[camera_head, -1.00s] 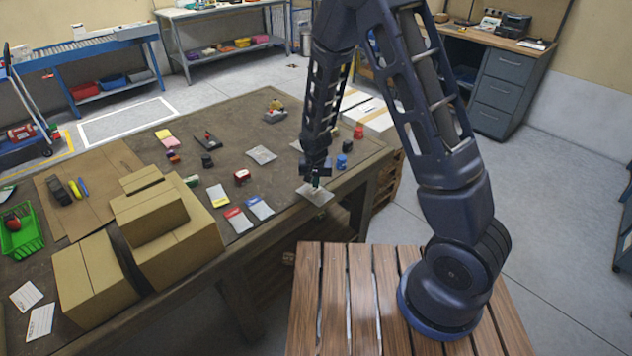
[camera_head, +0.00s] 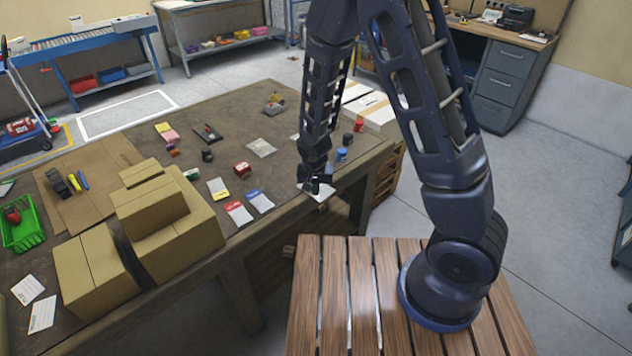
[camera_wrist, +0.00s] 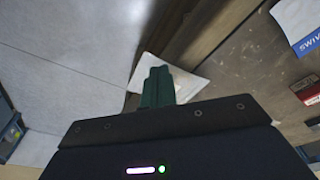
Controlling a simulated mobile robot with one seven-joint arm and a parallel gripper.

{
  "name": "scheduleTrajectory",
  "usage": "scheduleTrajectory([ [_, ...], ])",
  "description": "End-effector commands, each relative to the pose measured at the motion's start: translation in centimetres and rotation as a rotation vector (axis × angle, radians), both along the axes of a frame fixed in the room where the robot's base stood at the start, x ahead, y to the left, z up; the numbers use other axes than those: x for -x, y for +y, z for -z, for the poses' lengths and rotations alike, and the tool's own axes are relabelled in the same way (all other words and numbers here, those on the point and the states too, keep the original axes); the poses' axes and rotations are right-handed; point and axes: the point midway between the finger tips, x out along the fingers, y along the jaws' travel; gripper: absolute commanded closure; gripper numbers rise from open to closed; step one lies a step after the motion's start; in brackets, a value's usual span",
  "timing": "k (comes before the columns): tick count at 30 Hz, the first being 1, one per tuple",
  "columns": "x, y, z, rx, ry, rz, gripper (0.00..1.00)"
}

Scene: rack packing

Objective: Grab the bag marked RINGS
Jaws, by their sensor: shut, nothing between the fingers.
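My gripper (camera_head: 318,190) is at the table's front edge, with its fingers shut and empty. Its green fingers (camera_wrist: 158,86) show in the wrist view in front of a pale flat bag (camera_wrist: 188,80). This bag (camera_head: 308,188) also shows in the head view, partly hidden behind my gripper; no marking on it is readable. Left of it lie a blue-label bag (camera_head: 260,202), a red-label bag (camera_head: 238,213) and a yellow-label bag (camera_head: 218,189). The blue label in the wrist view (camera_wrist: 306,42) starts "SWIV". I cannot read RINGS on any bag.
Stacked cardboard boxes (camera_head: 150,215) stand at the table's left. A clear bag (camera_head: 262,148), a red box (camera_head: 242,169) and a blue item (camera_head: 342,155) lie farther back. The floor (camera_wrist: 70,60) drops away beyond the table edge.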

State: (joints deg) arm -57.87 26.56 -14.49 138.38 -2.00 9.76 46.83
Motion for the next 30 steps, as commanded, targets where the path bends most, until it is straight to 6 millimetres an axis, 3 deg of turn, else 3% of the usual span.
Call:
scheduleTrajectory([
  [6,2.8,0.1,-0.1,-0.002,-0.001,-0.002,1.0],
  [12,4.4,0.0,0.0,-0.001,-0.001,-0.001,1.0],
  [20,4.9,0.1,-0.6,-0.003,-0.003,-0.001,1.0],
  [30,4.9,0.1,-4.1,-0.003,-0.002,0.0,1.0],
])
